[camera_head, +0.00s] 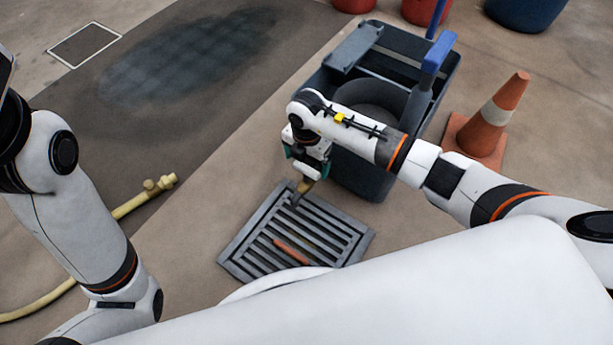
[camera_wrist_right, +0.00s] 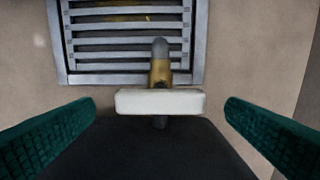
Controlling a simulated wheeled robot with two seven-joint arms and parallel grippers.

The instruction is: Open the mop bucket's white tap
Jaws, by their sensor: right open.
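The mop bucket (camera_head: 436,100) is dark grey-blue and stands on the floor. Its tap has a white bar handle (camera_wrist_right: 160,102), lying crosswise in the right wrist view, and a brass body (camera_wrist_right: 160,72) with a grey spout; the brass and spout (camera_head: 304,187) also show in the head view, above the drain grate. My right gripper (camera_head: 306,165) is at the bucket's near side, over the tap. Its green pads are apart on either side of the white handle, with a gap at both ends. My left gripper is out of view.
A floor drain grate (camera_head: 240,262) lies below the tap, with an orange stick-like thing (camera_head: 292,251) on or in it. A traffic cone (camera_head: 494,118) stands right of the bucket. A yellow hose (camera_head: 134,204) lies at left beside a dark wet patch (camera_head: 190,55).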

